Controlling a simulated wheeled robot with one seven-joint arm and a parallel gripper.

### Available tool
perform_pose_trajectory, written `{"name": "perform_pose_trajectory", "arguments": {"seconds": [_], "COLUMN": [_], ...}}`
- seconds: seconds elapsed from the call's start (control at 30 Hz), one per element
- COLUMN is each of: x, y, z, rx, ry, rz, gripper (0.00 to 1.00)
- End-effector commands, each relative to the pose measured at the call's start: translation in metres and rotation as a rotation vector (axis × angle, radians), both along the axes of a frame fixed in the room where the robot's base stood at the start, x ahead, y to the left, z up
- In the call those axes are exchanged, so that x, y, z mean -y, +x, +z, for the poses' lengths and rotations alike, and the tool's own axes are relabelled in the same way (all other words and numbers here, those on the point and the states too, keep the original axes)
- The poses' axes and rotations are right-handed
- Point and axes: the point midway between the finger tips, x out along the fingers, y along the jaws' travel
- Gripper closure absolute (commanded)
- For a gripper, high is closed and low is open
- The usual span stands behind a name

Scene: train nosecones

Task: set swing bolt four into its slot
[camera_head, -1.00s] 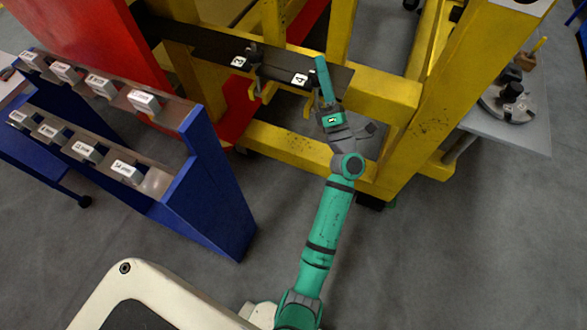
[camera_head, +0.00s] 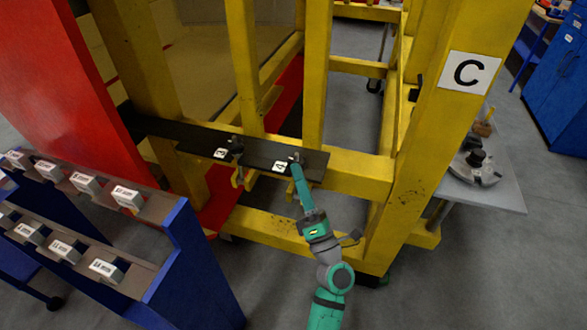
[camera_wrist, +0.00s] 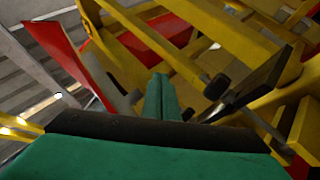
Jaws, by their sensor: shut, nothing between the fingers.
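My gripper (camera_head: 296,170) is shut and empty, with its green fingers beside the white "4" label on the black plate (camera_head: 197,135). A small dark swing bolt (camera_head: 297,156) shows just behind the fingertips at label 4. The fingers partly cover it, so I cannot tell if it sits in its slot or if they touch it. In the wrist view the closed fingers (camera_wrist: 162,96) point forward, and a dark bolt end (camera_wrist: 217,87) shows to their right by the black plate (camera_wrist: 262,80).
A yellow post marked C (camera_head: 440,130) rises to the right. A blue rack (camera_head: 195,265) with labelled blocks stands at the left. A grey table (camera_head: 490,190) is at the right.

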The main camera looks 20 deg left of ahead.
Motion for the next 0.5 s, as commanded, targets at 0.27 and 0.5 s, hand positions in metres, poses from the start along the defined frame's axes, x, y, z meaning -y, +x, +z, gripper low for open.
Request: {"name": "perform_pose_trajectory", "arguments": {"seconds": [0.27,0.5], "x": [0.024,0.029], "y": [-0.034,-0.042], "z": [0.004,0.005], "rx": [-0.001,0.001], "ry": [0.0,-0.001], "rz": [0.004,0.007], "gripper": [1.0,1.0]}}
